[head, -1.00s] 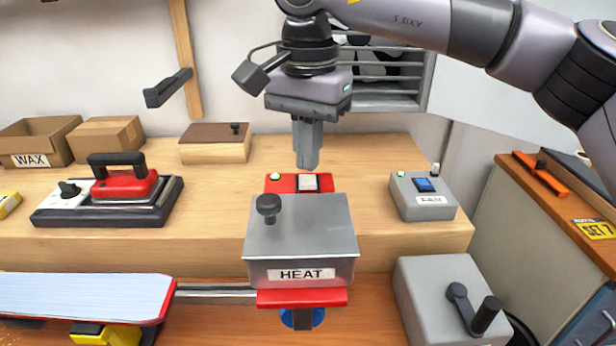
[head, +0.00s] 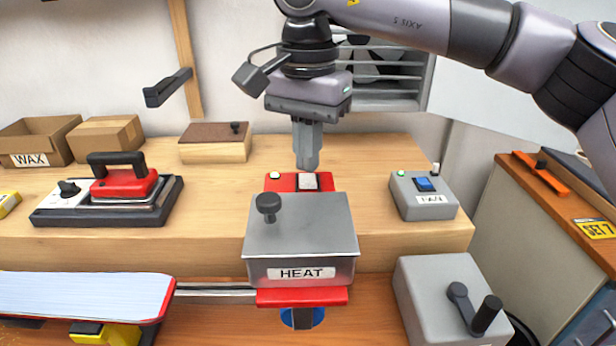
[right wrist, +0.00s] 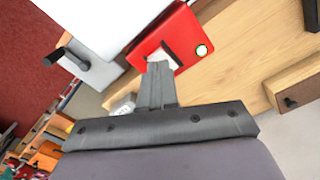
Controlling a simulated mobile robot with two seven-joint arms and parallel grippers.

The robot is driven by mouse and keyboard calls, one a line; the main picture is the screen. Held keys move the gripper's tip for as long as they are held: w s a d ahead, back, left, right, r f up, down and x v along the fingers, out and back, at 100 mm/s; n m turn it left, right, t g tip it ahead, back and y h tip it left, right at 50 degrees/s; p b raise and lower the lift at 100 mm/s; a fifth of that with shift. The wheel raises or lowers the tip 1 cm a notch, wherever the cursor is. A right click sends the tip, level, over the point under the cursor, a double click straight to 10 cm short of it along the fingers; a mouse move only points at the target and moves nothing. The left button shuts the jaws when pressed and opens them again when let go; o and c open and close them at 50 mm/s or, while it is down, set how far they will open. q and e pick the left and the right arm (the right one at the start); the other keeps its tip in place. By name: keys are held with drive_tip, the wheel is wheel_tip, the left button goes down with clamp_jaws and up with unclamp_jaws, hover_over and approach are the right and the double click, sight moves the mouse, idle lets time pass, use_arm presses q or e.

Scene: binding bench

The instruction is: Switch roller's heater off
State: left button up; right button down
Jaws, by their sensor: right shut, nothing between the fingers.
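A steel box (head: 300,240) labelled HEAT, with a black knob on top, stands at the front centre. Behind it is a red switch box (head: 284,184) with a pale rocker switch (head: 308,183) and a small round lamp (head: 274,175). My right gripper (head: 308,168) is shut and empty, pointing down with its tips right at the rocker. In the right wrist view its tips (right wrist: 158,66) overlap the rocker (right wrist: 163,56); I cannot tell whether they touch. My left gripper is not in view.
A grey box (head: 424,196) with a blue rocker and a green lamp stands to the right. A red iron (head: 124,184) on a dark base is at left. A grey crank box (head: 440,275) stands front right. The bench between iron and switch box is clear.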

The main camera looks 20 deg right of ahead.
sight(308, 182)
drive_tip(key=shift+f+b, duration=0.75)
drive_tip(key=shift+f, duration=0.45)
idle(0.4)
wheel_tip(308, 182, up, 7)
drive_tip(key=p, duration=0.6)
drive_tip(key=shift+r, duration=0.1)
idle(0.5)
